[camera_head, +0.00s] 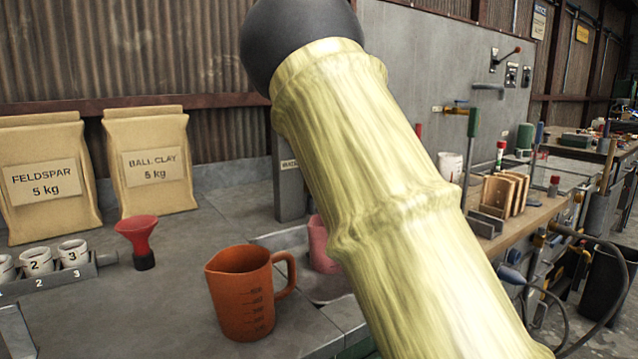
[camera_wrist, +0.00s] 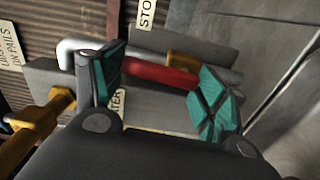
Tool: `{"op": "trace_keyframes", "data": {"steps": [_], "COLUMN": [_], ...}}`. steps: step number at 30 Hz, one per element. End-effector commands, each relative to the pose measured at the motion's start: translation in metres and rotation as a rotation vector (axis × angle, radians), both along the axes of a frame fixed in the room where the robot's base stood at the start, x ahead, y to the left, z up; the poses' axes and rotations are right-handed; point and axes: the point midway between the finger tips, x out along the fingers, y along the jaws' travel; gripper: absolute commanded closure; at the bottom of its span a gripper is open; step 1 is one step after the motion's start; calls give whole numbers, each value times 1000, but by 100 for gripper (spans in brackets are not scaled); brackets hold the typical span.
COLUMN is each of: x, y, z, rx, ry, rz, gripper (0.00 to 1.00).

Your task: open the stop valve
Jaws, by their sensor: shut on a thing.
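In the wrist view, the stop valve's red handle (camera_wrist: 152,74) runs across between the teal fingertips of my gripper (camera_wrist: 160,84). My gripper is shut on this handle. A brass-coloured part (camera_wrist: 184,61) shows at the handle's right end, and a pale bent pipe (camera_wrist: 76,50) at its left. A label reading "STO", cut off by the frame edge, is above the handle. Another label ending in "ATER" is partly hidden behind the fingers. In the head view, my arm's pale sleeve hides the gripper and the handle.
A grey post (camera_head: 289,185) with a partly covered label stands behind my arm. An orange measuring jug (camera_head: 241,295), a red funnel (camera_head: 137,236) and a pink vessel (camera_head: 320,245) stand close by. A yellow fitting (camera_wrist: 38,120) is at left.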

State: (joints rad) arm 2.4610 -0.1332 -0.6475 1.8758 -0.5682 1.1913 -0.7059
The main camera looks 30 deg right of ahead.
Motion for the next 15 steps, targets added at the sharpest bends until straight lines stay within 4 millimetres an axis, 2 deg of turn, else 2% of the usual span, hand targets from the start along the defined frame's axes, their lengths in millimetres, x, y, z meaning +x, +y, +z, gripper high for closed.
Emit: {"op": "trace_keyframes", "data": {"steps": [10, 11, 14, 15], "x": [0, 0, 0, 0], "y": [-1, -1, -1, 0], "z": [1, 1, 0, 0], "rx": [-2, -1, -1, -1], "ry": [-1, -1, 0, 0], "rz": [-2, -2, -1, -1], "gripper": [70, 24, 5, 5]}}
